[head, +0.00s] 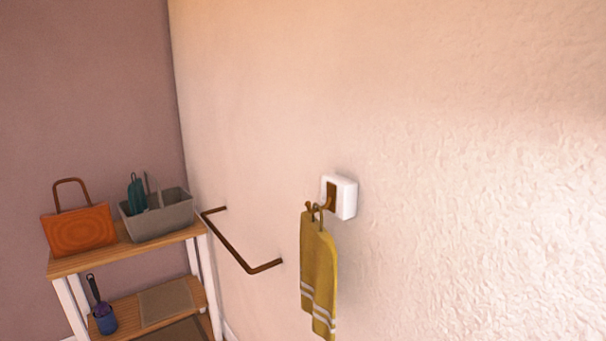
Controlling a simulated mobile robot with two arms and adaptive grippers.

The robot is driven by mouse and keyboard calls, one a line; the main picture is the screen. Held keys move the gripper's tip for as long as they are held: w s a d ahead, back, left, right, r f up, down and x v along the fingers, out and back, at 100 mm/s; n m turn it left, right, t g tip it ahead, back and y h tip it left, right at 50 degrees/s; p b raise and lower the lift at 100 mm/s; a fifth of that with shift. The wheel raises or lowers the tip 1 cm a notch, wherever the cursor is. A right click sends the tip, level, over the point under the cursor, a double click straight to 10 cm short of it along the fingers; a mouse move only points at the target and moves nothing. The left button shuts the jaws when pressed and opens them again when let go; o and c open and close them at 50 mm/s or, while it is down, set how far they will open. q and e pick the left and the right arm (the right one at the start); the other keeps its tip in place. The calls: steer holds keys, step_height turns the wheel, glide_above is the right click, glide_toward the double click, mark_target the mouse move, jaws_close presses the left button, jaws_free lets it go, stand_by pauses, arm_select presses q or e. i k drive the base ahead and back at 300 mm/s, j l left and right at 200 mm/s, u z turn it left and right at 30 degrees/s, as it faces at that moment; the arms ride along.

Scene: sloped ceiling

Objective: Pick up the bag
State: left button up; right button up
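An orange bag (80,230) with a brown arched handle stands upright on the top shelf of a wooden rack (78,263), at the left of the head view. Its handle points up and is unobstructed. Neither of my grippers shows in the head view.
A grey caddy (160,218) with a teal item (137,194) stands just right of the bag. A brown rail (235,252) and a yellow towel (318,270) on a white wall hook (346,197) project from the right wall.

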mark_target(69, 232)
steer(key=u, duration=1.3)
steer(key=i+j+z, duration=0.15)
steer(key=z, duration=0.25)
steer(key=i+j+z, duration=0.45)
steer(key=j, duration=0.25)
steer(key=i+j+z, duration=0.1)
steer(key=i+j, duration=0.35)
steer(key=j, duration=0.25)
steer(key=i+j+z, duration=0.15)
steer(key=j, duration=0.2)
steer(key=i+j+z, duration=0.1)
steer(key=j, duration=0.3)
steer(key=i+j+z, duration=0.1)
steer(key=j, duration=0.25)
steer(key=i, duration=0.05)
